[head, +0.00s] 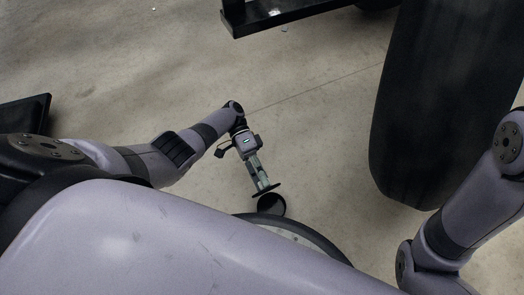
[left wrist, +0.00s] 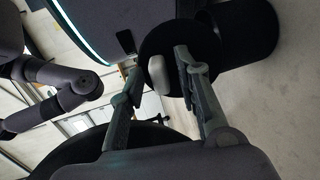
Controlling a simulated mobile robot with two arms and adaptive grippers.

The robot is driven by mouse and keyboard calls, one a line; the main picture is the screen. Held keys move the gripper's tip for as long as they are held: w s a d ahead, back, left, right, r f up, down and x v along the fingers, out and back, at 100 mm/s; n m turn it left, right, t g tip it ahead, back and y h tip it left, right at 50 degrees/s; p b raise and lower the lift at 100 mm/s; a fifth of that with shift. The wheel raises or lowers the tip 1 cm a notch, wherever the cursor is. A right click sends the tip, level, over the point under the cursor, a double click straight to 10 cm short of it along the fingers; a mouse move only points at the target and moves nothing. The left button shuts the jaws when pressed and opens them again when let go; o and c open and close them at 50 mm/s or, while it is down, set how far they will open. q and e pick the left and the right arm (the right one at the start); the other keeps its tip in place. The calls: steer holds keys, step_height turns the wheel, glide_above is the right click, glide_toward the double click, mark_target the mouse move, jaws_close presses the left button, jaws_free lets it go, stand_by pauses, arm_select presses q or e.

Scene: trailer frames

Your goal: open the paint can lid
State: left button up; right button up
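The paint can lid (head: 268,190) is a thin dark disc at the tip of my left gripper (head: 261,185) in the head view. The paint can (head: 271,206) is a dark cylinder just below it, partly hidden by my base; a narrow gap shows between lid and can. In the left wrist view the lid (left wrist: 205,42) is a black disc with a pale grey knob (left wrist: 159,74) between the fingertips of my left gripper (left wrist: 160,68). The dark can (left wrist: 250,30) shows behind the lid. My right gripper is out of view.
A large black tire (head: 440,100) stands at right, near my right arm. A black metal frame (head: 280,18) is at the top, and a dark object (head: 25,112) at the left edge. The concrete floor (head: 130,75) around my left arm is mostly clear.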

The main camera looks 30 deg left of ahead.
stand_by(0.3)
arm_select(q)
steer(key=shift+w+a+r, duration=0.1)
steer(key=shift+r, duration=0.4)
step_height(320, 180, up, 9)
stand_by(0.7)
